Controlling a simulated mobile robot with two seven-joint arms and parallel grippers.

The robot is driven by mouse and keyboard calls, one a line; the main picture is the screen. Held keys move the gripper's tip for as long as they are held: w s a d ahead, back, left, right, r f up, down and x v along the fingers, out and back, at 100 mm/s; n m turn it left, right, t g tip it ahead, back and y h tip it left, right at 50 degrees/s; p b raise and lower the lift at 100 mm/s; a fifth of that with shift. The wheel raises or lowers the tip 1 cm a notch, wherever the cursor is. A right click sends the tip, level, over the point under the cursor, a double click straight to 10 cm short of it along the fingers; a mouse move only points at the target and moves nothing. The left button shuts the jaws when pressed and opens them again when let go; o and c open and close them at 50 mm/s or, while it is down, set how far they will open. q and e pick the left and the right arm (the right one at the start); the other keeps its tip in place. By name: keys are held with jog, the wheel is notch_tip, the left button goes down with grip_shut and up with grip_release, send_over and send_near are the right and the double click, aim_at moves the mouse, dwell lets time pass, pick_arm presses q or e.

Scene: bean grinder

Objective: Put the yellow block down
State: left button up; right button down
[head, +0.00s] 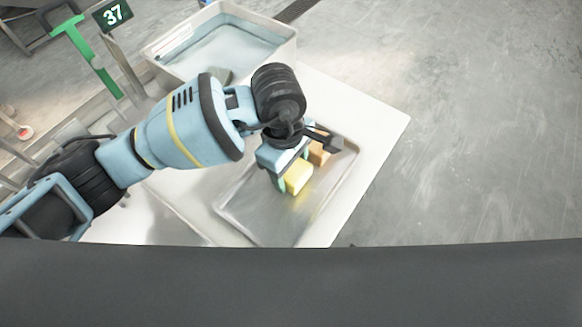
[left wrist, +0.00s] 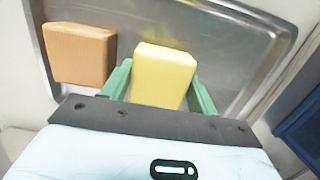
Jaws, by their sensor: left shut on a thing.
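The yellow block (head: 298,177) is between the green fingers of my left gripper (head: 291,183), over the metal tray (head: 237,207). In the left wrist view the yellow block (left wrist: 163,77) sits between the two green fingers of the left gripper (left wrist: 160,90), which is shut on it. I cannot tell whether the block touches the tray. An orange-brown block (head: 318,153) is on the tray just beyond the yellow one; it also shows to the left in the left wrist view (left wrist: 79,54). My right gripper is in neither view.
The tray lies on a white table (head: 372,120). A grey-white basin (head: 283,52) stands behind it at the upper left. The tray's front part is bare.

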pick_arm(q)
jog(key=shift+f, duration=0.3)
jog(key=shift+f, duration=0.2)
jog(key=o, duration=0.9)
jog(key=r, duration=0.8)
jog(key=a+r, duration=0.1)
jog(key=r, duration=0.3)
jog(key=shift+w+a+r, duration=0.1)
jog(key=shift+w+r, duration=0.05)
jog(key=shift+w, duration=0.25)
